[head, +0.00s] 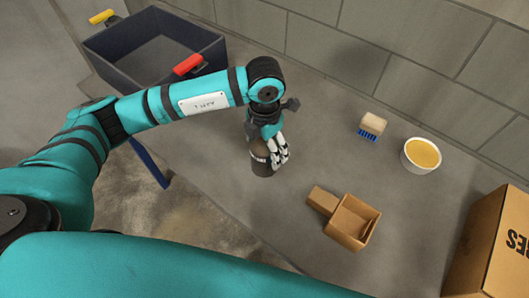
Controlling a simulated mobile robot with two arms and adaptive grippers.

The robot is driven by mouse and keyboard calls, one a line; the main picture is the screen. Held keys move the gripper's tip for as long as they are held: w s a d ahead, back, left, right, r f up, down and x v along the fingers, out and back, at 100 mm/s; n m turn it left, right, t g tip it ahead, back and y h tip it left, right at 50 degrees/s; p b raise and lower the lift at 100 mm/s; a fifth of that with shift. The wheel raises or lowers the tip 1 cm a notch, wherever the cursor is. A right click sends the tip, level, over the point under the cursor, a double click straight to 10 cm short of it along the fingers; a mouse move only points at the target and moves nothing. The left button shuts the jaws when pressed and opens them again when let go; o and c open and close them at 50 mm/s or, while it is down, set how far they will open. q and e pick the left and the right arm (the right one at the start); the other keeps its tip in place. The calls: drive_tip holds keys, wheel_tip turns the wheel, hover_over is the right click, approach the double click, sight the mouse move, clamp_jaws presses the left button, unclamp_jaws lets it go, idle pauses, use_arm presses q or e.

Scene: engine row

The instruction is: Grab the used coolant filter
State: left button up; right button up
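A dark brown cylinder with a pale band, likely the used coolant filter (259,168), stands upright on the grey bench (310,130) near the middle of the head view. My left gripper (276,157) reaches down over it from above. Its pale fingers overlap the upper right side of the cylinder in the picture. The far side of the cylinder and the finger contact are hidden, so I cannot tell whether the fingers have closed on it. My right gripper is not in view.
An open wooden box (354,222) sits right of the cylinder. A blue-bristled brush (371,126) and a white tub of yellow stuff (421,155) lie farther back. A cardboard box (490,245) stands at right, a dark crate with red and yellow handles (150,45) at upper left.

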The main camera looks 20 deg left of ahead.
use_arm(q)
drive_tip(key=c, duration=1.2)
drive_tip(key=shift+w+r, duration=0.1)
drive_tip(key=shift+r, duration=0.05)
